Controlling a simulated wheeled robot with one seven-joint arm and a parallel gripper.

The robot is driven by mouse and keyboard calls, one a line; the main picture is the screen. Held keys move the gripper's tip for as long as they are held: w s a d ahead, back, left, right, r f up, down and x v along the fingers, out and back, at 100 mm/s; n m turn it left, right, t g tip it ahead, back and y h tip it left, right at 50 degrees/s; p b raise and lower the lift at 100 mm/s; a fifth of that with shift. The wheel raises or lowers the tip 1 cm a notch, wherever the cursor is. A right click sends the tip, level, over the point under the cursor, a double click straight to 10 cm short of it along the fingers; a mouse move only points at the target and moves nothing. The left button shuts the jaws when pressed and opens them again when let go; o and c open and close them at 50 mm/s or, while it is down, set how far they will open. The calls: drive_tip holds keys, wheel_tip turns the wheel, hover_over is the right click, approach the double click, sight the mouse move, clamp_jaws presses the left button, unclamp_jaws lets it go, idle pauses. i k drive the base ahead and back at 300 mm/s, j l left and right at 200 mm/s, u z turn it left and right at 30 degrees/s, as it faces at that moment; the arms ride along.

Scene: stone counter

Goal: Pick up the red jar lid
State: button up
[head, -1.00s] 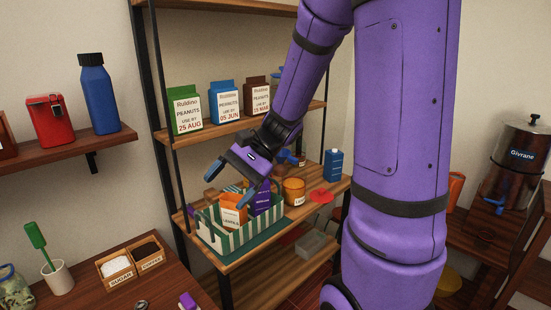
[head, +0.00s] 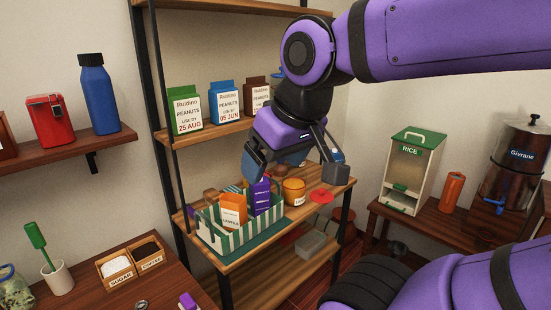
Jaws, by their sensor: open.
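The red jar lid (head: 321,196) lies flat on the wooden shelf, near its right end, just right of an amber jar (head: 293,191) with a pale label. My gripper (head: 296,173) is open, its fingers spread wide and pointing down. The left finger is over the striped crate and the right finger is above and a little right of the lid. Nothing is between the fingers that I can make out as held.
A green-and-white striped crate (head: 228,243) holds an orange box (head: 233,210) and a purple box (head: 261,196), left of the jar. Peanut cartons (head: 224,102) stand on the shelf above. A grey bin (head: 312,243) sits on the shelf below.

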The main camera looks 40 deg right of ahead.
sight(321, 195)
drive_tip(key=z, duration=1.35)
